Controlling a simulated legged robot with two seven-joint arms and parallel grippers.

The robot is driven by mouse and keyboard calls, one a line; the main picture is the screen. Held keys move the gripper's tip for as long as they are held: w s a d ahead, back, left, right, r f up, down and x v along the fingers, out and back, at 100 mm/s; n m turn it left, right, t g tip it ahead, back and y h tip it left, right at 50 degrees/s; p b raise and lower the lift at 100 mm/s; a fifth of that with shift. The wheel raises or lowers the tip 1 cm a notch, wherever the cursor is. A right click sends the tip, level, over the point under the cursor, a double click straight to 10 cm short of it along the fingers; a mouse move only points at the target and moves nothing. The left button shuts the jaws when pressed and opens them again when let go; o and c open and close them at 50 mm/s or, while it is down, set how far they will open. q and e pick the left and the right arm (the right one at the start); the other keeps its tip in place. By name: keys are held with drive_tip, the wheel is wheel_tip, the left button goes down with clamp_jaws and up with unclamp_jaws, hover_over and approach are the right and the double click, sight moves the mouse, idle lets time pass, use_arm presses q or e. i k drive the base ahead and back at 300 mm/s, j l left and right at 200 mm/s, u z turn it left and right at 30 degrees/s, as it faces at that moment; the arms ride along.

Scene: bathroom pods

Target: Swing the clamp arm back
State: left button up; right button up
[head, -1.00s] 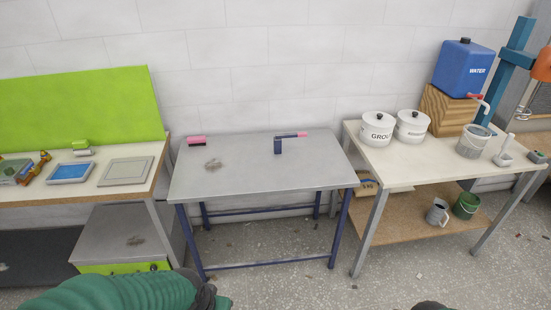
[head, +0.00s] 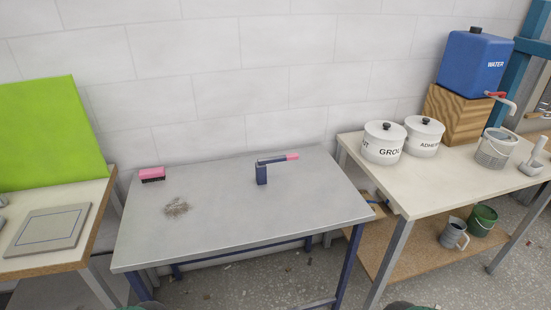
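The clamp (head: 261,174) stands on the grey metal table (head: 225,238), right of its middle and toward the back. It has a dark blue upright post. Its arm (head: 275,160) reaches out to the right from the top of the post, roughly level, and ends in a pink grip (head: 292,157). Nothing is seen under the arm. Neither gripper can be made out; only small dark green parts, likely mine, show at the bottom edge.
A pink-topped brush (head: 152,174) and a small heap of debris (head: 177,208) lie on the table's left half. The left bench holds a framed tile (head: 47,229). The right bench holds white pots (head: 384,143) and a blue water tank (head: 474,63). The table's front is clear.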

sight(295, 156)
drive_tip(key=i+j, duration=0.15)
drive_tip(key=i, duration=0.45)
drive_tip(key=z, duration=1.2)
